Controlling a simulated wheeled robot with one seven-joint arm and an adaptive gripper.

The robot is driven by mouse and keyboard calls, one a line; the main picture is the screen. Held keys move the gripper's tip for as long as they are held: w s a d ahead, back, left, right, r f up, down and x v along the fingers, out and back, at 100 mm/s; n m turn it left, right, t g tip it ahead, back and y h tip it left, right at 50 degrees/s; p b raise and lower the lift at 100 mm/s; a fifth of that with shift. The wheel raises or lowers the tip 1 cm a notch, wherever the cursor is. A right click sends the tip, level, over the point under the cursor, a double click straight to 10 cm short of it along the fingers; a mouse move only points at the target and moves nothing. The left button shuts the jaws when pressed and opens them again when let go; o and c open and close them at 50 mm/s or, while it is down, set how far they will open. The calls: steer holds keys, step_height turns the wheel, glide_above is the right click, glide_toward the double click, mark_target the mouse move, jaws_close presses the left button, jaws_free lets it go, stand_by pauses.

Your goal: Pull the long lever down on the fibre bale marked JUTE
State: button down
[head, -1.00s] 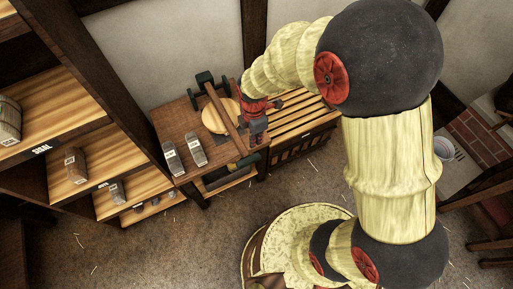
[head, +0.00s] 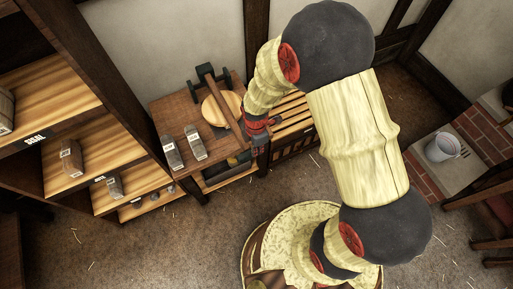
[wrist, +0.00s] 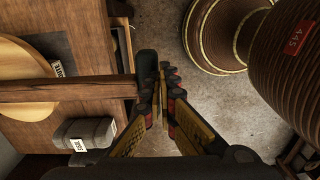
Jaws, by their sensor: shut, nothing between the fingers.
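A long wooden lever (head: 222,100) runs across the top of a wooden table at the back. A round pale wooden disc (head: 213,110) lies under it. In the wrist view the lever (wrist: 70,89) comes in from the left and ends in a black grip (wrist: 147,80). My gripper (wrist: 164,72) is shut and empty, its fingertips right beside that grip; I cannot tell if they touch. In the head view my gripper (head: 259,150) hangs at the table's front right corner and partly hides the lever's near end. No JUTE mark is readable; a white tag (wrist: 57,68) is partly hidden behind the lever.
Two grey tagged blocks (head: 195,141) stand on the table (head: 160,108). Shelves marked SISAL (head: 36,138) stand left. A slatted bench (head: 290,115) is right of the table. A bucket (head: 442,147) stands far right. The floor in front is open.

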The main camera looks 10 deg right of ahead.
steer(key=f, duration=0.1)
steer(key=s+f+b, duration=0.1)
steer(key=f, duration=0.1)
steer(key=shift+d+f, duration=0.1)
steer(key=shift+d, duration=0.05)
stand_by(0.3)
steer(key=shift+s, duration=0.1)
step_height(320, 180, up, 15)
steer(key=w+p, duration=0.1)
steer(key=p, duration=0.4)
steer(key=shift+w+a+p, duration=0.15)
steer(key=shift+a+p, duration=0.05)
steer(key=shift+p, duration=0.1)
